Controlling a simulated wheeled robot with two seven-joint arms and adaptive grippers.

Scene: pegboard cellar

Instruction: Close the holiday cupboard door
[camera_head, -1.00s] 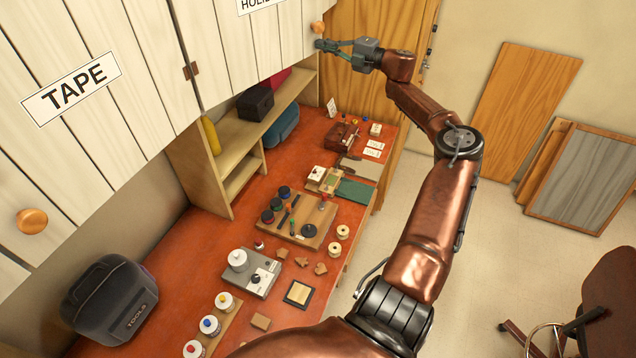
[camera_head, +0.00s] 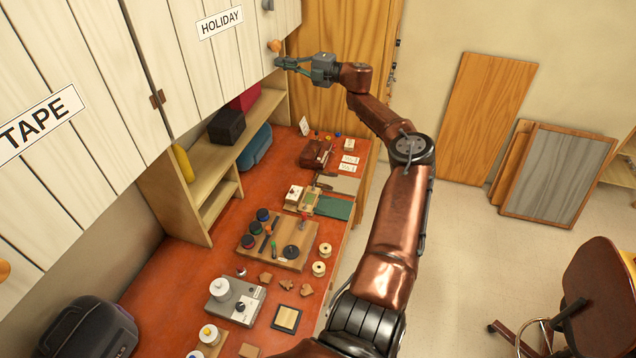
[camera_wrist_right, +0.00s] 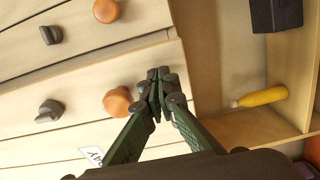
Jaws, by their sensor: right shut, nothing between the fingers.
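The holiday cupboard door is a pale plank door (camera_head: 205,75) with a "HOLIDAY" label (camera_head: 220,22) and a round orange wooden knob (camera_head: 275,46). A pale edge strip shows beside it in the right wrist view, so it seems slightly proud of its neighbour; how far ajar is hard to tell. My right gripper (camera_head: 281,63) is shut and empty, just below the knob at the door's lower free corner. In the right wrist view the closed fingertips (camera_wrist_right: 158,84) lie beside the knob (camera_wrist_right: 117,101), at the door's lower edge; contact is unclear. My left gripper is out of view.
The "TAPE" door (camera_head: 70,90) is to the left. An adjoining door with an orange knob (camera_wrist_right: 105,11) shows in the wrist view. Below are an open shelf (camera_head: 215,200) and a red workbench (camera_head: 170,285) with tools.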

